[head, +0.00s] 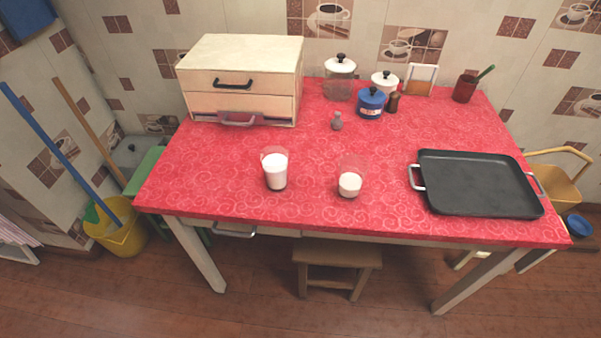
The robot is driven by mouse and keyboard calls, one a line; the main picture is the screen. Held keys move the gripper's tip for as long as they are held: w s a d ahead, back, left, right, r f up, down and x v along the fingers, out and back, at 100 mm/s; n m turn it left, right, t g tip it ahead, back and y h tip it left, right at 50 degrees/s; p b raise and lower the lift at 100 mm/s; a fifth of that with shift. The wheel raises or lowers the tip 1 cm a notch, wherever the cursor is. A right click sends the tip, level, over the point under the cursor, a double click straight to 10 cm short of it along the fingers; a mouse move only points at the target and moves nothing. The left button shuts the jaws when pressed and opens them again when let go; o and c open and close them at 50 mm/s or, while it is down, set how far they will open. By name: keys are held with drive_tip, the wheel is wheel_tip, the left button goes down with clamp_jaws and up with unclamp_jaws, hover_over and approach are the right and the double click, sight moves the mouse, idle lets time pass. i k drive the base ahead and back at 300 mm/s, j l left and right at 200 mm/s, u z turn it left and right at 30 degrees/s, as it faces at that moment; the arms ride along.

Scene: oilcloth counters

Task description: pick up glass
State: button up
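Two clear glasses with white contents stand upright on the red patterned table (220,190), near its front edge. The left glass (275,170) is filled high with white. The right glass (350,182) holds white only in its lower part, and its upper wall is clear. A gap of bare table lies between them. I cannot tell which of the two the task means. My gripper does not show in the head view.
A black tray (478,184) with metal handles lies on the right. A cream drawer box (240,80), a glass jar (339,80), a white pot (384,82) and a blue pot (371,103) stand at the back. A stool (338,256) is below.

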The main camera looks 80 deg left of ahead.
sight(276, 178)
drive_tip(key=u, duration=2.4)
